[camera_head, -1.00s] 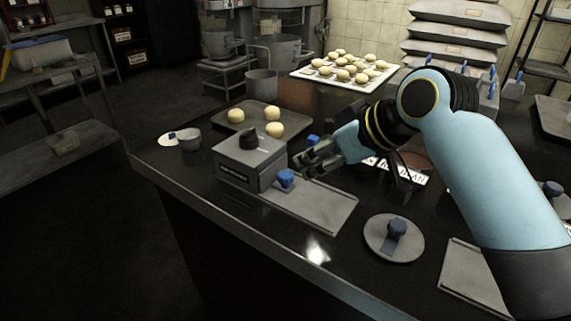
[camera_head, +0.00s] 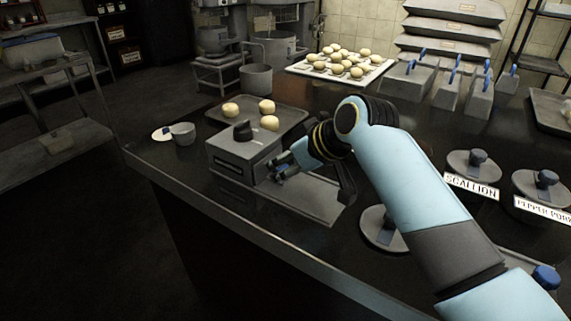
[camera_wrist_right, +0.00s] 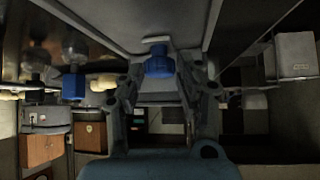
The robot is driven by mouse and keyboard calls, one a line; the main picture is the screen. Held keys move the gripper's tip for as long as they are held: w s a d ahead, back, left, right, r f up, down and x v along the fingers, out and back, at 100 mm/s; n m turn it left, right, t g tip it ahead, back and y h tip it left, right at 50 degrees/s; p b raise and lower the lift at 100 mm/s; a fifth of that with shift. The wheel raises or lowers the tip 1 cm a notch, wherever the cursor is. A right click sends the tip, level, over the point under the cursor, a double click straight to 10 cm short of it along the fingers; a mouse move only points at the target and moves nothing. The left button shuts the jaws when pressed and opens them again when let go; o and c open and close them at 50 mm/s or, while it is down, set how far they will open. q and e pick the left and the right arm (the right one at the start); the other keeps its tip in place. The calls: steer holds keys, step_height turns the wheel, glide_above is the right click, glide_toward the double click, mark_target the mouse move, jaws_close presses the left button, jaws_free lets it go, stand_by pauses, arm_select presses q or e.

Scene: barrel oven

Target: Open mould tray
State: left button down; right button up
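The mould box (camera_head: 236,158) is a grey block with a black knob (camera_head: 243,131) on top, near the left end of the dark counter. A flat grey plate (camera_head: 308,200) extends from its right side. My right gripper (camera_head: 279,168) is low over the plate, close against the box's right side. In the right wrist view, a blue handle (camera_wrist_right: 158,63) lies between the spread fingers (camera_wrist_right: 160,80), with some space seeming to show on either side. The gripper hides most of this handle in the head view. The left gripper is out of view.
A tray (camera_head: 283,116) with three dough balls lies behind the box. Round lids (camera_head: 473,164) with label cards and several blue-handled grey boxes (camera_head: 408,80) are to the right. A tray of buns (camera_head: 375,70) is at the back.

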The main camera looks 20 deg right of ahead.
jaws_close()
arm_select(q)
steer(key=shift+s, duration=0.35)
